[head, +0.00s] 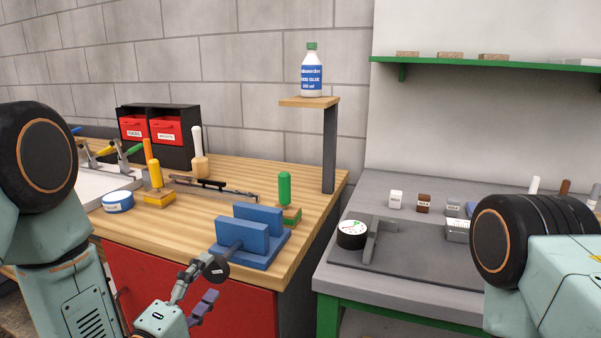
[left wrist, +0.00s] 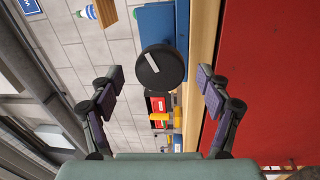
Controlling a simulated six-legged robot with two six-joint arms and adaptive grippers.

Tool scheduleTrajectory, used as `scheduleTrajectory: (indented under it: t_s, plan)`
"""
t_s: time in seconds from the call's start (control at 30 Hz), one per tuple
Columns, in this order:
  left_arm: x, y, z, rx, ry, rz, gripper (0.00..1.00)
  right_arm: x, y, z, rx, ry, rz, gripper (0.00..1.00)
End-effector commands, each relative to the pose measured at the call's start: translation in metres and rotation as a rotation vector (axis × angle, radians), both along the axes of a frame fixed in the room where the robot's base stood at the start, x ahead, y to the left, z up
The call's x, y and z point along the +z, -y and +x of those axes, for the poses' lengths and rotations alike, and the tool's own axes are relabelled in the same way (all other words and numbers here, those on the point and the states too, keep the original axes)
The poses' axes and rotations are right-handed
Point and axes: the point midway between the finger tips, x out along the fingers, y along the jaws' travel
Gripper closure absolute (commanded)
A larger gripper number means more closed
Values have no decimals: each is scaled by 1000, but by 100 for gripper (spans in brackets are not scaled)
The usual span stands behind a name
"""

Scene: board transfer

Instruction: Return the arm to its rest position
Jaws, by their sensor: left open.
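My left gripper (head: 205,280) is in front of the red cabinet, below the front edge of the wooden bench. It is open, and its fingers also show spread apart in the left wrist view (left wrist: 160,82). Nothing is held between them. The round black knob (head: 216,270) of the blue vise (head: 248,245) is close to the fingertips in the head view. In the left wrist view the knob (left wrist: 161,68) shows in line with the gap between the fingers; I cannot tell how far ahead it is. My right arm shows at the right edge, but its gripper is out of view.
The wooden bench (head: 315,178) carries a green-handled tool (head: 284,188), a yellow-handled tool (head: 155,176) and a blue tape roll (head: 118,202). A glue bottle (head: 311,74) stands on a raised shelf. The red cabinet front (head: 245,308) is close behind my left gripper. A grey table (head: 335,275) stands right.

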Motion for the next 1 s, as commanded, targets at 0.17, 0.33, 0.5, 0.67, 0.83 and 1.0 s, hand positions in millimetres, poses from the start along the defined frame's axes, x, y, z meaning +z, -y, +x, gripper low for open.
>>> scheduleTrajectory:
  t_s: [0.17, 0.33, 0.5, 0.67, 0.83, 1.0]
  plan:
    - [3, 8, 22, -1, 1, 1, 23, 0, 0, 0, 0, 0, 0, 60]
    - [4, 12, 32, 1, 0, -1, 23, 0, 0, 0, 0, 0, 0, 60]
    - [4, 12, 34, 1, 0, -1, 23, 0, 0, 0, 0, 0, 0, 60]
    - [4, 12, 34, 1, 0, -1, 23, 0, 0, 0, 0, 0, 0, 60]
    - [2, 10, 27, 3, -3, -1, 23, 0, 0, 0, 0, 0, 0, 60]
    - [0, 1, 6, 4, -5, -4, 23, 0, 0, 0, 0, 0, 0, 60]
